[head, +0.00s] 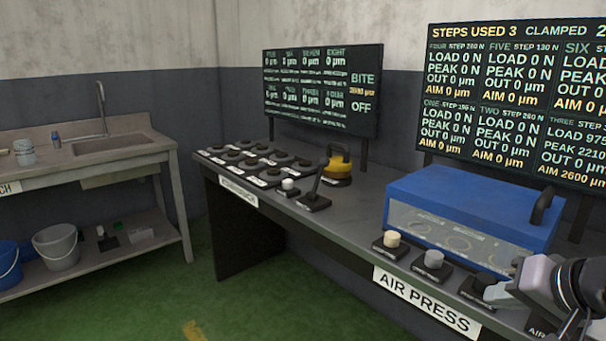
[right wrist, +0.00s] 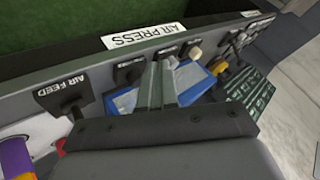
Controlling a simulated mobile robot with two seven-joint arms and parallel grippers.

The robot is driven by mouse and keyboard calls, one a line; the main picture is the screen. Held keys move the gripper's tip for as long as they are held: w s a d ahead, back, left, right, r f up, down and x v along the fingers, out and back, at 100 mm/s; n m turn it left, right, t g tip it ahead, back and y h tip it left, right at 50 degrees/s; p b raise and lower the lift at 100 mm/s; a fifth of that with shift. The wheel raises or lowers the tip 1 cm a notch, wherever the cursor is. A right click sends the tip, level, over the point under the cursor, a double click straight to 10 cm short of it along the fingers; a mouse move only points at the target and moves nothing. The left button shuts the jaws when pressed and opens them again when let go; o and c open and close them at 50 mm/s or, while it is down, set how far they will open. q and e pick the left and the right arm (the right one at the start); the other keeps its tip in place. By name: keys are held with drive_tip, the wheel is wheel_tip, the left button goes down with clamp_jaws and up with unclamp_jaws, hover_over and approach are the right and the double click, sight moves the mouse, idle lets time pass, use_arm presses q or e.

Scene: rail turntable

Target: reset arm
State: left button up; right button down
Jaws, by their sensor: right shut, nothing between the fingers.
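My right gripper (head: 503,291) comes in at the lower right of the head view, over the front edge of the bench by the air press controls. In the right wrist view its two grey fingers (right wrist: 160,82) are shut with nothing between them. The blue press box (head: 470,205) with a clear front stands behind it, and the fingers cover part of the box in the wrist view. Whether the fingers touch a control cannot be told. My left gripper is not in view.
Knobs (head: 431,259) line the bench front above the AIR PRESS label (head: 425,300). A black lever (head: 315,190) and a yellow device (head: 338,165) stand farther left. The AIR FEED control (right wrist: 72,98) shows in the wrist view. Green floor (head: 270,295) lies open before the bench.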

drive_tip(key=s+a+f+m+t+y+p, duration=0.1)
drive_tip(key=s+a+m+y+p, duration=0.3)
drive_tip(key=a+m+y, duration=1.55)
drive_tip(key=s+d+f+m+t+h, duration=0.1)
drive_tip(key=d+f+m+t+h, duration=0.3)
drive_tip(key=m+h, duration=0.7)
drive_tip(key=d+f+m+t+h, duration=0.4)
drive_tip(key=f+m, duration=0.3)
drive_tip(key=m, duration=1.1)
drive_tip(key=s+d+f+m+g+h+p, duration=0.1)
drive_tip(key=s+f+m+g+h, duration=0.4)
drive_tip(key=s+f+m, duration=0.7)
wheel_tip(320, 180, down, 3)
drive_tip(key=m+g, duration=0.2)
drive_tip(key=m, duration=0.1)
drive_tip(key=shift+d+f, duration=0.15)
drive_tip(key=shift+d, duration=0.15)
